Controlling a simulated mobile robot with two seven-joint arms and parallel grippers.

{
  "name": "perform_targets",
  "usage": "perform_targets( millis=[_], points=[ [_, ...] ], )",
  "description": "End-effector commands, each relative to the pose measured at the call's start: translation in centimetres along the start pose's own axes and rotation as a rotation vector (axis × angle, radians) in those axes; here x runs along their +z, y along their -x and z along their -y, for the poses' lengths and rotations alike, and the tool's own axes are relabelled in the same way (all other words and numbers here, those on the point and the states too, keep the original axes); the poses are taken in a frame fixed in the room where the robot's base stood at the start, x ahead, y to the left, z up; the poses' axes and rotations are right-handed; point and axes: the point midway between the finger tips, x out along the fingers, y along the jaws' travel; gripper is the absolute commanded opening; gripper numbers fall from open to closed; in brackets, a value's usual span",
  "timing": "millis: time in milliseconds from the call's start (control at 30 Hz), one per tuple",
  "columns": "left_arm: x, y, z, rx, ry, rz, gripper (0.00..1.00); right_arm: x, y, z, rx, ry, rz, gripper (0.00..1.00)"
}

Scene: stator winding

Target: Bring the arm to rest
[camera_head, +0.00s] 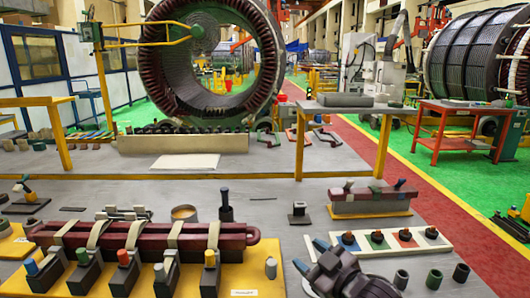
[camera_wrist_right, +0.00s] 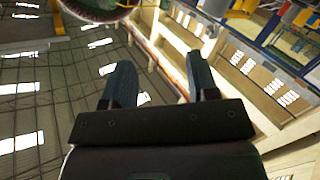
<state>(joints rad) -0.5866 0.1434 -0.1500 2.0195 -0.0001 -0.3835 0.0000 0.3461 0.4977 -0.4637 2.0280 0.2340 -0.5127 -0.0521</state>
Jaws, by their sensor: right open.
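My right gripper (camera_head: 309,256) comes in at the bottom of the head view, right of centre. It is dark with two blue-grey fingers pointing up and left, parted and empty. It appears over the front table, between the yellow fixture plate and the white strip of coloured parts. In the right wrist view the two fingers of the right gripper (camera_wrist_right: 160,62) stand apart with nothing between them. Behind them are the hall's roof and walls, tilted. My left gripper is in neither view.
Left of the right gripper, a dark red bar (camera_head: 150,235) lies under pale clamps. A white strip (camera_head: 440,243) carries coloured parts, with several grey cylinders (camera_head: 434,279) in front. Another dark red block (camera_head: 372,203) sits behind. A red side table (camera_head: 470,107) stands beyond, at the right.

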Motion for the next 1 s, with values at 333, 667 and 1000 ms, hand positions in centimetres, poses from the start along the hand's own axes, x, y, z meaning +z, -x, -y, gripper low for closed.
perform_targets(
  millis=[333, 667, 1000],
  points=[
    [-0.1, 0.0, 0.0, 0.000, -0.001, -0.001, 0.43, 11.4, 7.8, 0.8, 0.223, -0.191, 0.124, 0.54],
    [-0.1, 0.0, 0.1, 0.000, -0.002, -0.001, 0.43, 22.5, 19.1, 5.1, 0.376, -0.347, 0.390, 0.54],
    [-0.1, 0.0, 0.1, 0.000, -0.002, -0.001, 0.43, 27.9, 28.6, 11.4, 0.427, -0.478, 0.599, 0.54]
  ],
)
